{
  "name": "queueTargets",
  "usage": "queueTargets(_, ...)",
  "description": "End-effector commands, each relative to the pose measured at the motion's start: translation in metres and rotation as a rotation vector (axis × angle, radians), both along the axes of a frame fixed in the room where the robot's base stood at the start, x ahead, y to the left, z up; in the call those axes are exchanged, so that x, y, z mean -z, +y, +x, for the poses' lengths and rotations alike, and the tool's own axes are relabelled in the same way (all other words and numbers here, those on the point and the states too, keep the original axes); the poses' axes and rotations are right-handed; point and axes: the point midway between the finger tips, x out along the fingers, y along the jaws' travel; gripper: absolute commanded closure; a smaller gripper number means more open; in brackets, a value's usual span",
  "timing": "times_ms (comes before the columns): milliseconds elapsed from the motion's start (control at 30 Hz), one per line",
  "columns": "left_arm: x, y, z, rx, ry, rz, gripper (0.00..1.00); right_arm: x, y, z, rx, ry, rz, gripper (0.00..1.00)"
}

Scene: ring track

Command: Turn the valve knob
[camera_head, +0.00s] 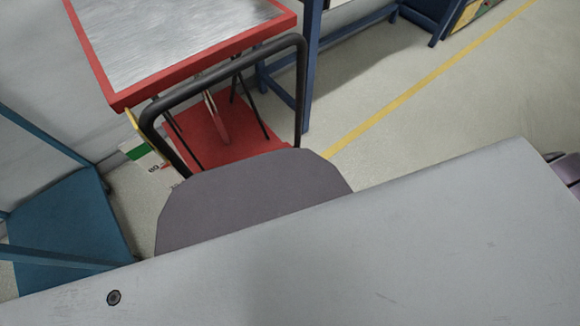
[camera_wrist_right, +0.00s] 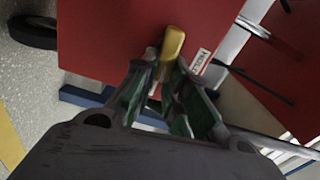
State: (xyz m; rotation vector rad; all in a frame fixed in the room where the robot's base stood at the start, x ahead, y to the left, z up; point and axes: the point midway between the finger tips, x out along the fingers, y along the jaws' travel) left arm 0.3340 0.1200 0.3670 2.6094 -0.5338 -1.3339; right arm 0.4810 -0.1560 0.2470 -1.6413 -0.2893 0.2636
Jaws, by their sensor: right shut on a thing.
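A yellow knob-like piece (camera_wrist_right: 173,42) shows in the right wrist view, in front of a red panel. It looks like the valve knob, but its full shape is partly hidden by the fingers. My right gripper (camera_wrist_right: 166,76), with green inner pads, is shut on this yellow piece, one finger on each side. The knob is not clearly seen in the head view. My left gripper is in neither view.
In the head view, a red-framed cart (camera_head: 117,103) with a metal top and black handle (camera_head: 225,67) stands beyond a large pale surface (camera_head: 400,240). A blue frame (camera_head: 308,75) stands beside it. Open floor with a yellow line (camera_head: 430,78) lies right.

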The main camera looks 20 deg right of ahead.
Motion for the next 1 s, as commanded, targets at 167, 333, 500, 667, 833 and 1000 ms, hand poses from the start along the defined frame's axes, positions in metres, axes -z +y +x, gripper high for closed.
queueTargets(167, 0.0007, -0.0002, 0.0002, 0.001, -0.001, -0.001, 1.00, 0.0015, -0.0010, -0.0005, 0.000, 0.009, 0.016, 1.00)
queueTargets(333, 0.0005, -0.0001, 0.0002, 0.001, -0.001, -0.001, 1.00, 0.0014, -0.0011, -0.0005, 0.000, 0.010, 0.018, 1.00)
queueTargets(500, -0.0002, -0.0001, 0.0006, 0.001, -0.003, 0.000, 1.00, 0.0014, -0.0011, -0.0004, 0.000, 0.009, 0.017, 0.83)
queueTargets(667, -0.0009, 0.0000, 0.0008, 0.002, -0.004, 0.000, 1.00, 0.0012, -0.0009, -0.0003, 0.000, 0.008, 0.017, 0.64)
queueTargets(833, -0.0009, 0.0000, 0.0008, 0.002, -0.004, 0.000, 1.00, 0.0009, -0.0005, -0.0002, 0.000, 0.007, 0.018, 0.64)
queueTargets(1000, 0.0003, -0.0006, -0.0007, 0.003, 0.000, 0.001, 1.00, 0.0005, -0.0004, 0.0000, 0.000, 0.007, 0.018, 0.64)
